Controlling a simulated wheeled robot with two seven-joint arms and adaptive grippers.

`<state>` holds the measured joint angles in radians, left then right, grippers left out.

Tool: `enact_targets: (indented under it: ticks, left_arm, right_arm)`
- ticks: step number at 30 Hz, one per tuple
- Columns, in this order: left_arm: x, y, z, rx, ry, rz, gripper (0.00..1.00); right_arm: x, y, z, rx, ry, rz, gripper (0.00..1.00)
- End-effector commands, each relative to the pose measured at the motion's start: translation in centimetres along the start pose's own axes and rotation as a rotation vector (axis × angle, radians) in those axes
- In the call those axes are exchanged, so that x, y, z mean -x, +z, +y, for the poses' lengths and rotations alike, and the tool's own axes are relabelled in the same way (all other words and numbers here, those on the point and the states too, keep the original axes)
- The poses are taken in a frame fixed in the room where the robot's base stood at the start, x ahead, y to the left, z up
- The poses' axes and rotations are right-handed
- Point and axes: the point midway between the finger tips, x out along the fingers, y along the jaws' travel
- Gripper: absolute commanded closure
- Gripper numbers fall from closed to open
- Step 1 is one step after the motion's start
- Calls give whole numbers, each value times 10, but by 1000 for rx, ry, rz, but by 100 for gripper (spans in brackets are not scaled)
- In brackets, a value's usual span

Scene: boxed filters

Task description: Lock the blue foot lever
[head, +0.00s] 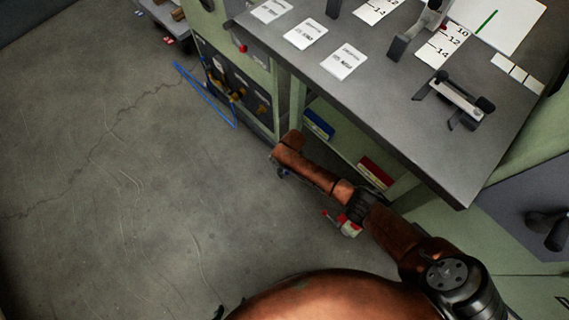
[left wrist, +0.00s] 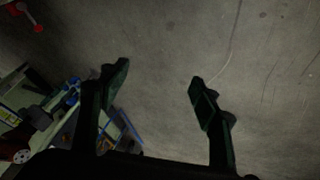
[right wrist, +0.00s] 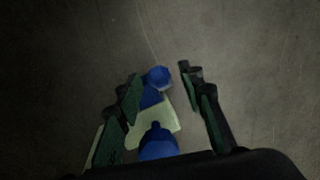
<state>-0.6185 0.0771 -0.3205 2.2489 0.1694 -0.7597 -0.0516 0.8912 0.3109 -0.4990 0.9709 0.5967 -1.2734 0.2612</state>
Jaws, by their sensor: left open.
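In the right wrist view a blue rounded pad (right wrist: 157,77) and a larger blue domed part (right wrist: 157,147) show with a pale green plate (right wrist: 155,125); they look like the blue foot lever. My right gripper (right wrist: 161,73) is open, its fingers on either side of the blue pad in the picture. I cannot tell whether it touches. In the head view my right arm hides the lever. My left gripper (left wrist: 159,73) is open and empty over bare floor; only dark tips at the bottom edge of the head view may be it.
A workbench (head: 395,125) with cards, labels and clamps fills the upper right. Blue and red boxes lie on its lower shelf. A red and pale foot part (head: 350,228) is beside my right arm. A blue floor outline (head: 207,98) lies left of the bench. The floor at left is clear.

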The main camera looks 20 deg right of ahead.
Motion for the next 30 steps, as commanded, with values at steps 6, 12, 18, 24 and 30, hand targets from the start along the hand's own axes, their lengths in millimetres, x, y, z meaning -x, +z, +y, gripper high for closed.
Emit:
enact_targets:
  ticks: [6, 12, 18, 24, 30]
  left_arm:
    - [-17, 8, -11, -19, -15, 51, 43]
    - [-20, 8, -13, -24, -18, 74, 43]
    - [-20, 7, -13, -24, -19, 76, 43]
    - [-20, 7, -13, -24, -18, 76, 43]
    - [-20, 7, -12, -24, -18, 76, 43]
  right_arm:
    - [-19, 0, 0, 1, 0, -1, 65]
    - [-22, -1, 0, 1, 0, 2, 65]
    - [-21, -1, 0, 1, 0, 3, 65]
    - [-21, -1, 0, 1, 0, 2, 77]
    - [-21, -1, 0, 1, 0, 2, 91]
